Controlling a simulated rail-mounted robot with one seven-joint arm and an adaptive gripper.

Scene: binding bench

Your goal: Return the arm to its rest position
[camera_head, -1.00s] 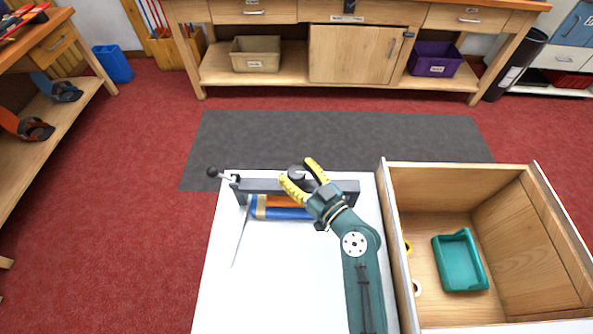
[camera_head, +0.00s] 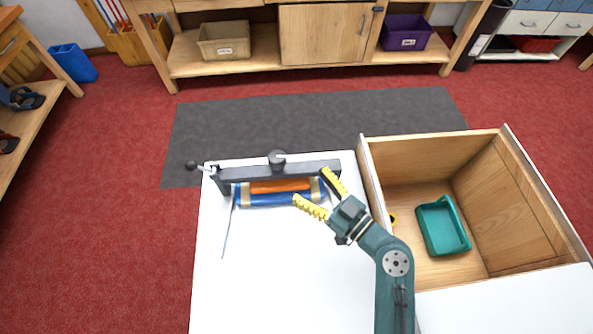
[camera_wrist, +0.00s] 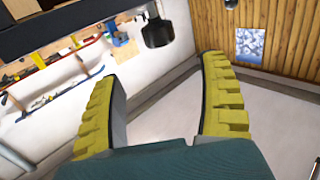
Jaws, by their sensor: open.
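My gripper (camera_head: 323,194) is open, with its two yellow ridged fingers spread apart. In the head view it shows over the white bench top (camera_head: 270,285), near the right end of a blue and orange roll-like bundle (camera_head: 280,190). I see nothing between the fingers. In the wrist view the fingers (camera_wrist: 160,105) stand wide apart, with a pale wall and floor beyond them. My arm reaches up from the lower right of the head view.
A thin rod (camera_head: 227,230) lies left. To the right is an open wooden drawer (camera_head: 480,140) holding a teal tray (camera_head: 443,228). The front of the bench top is clear.

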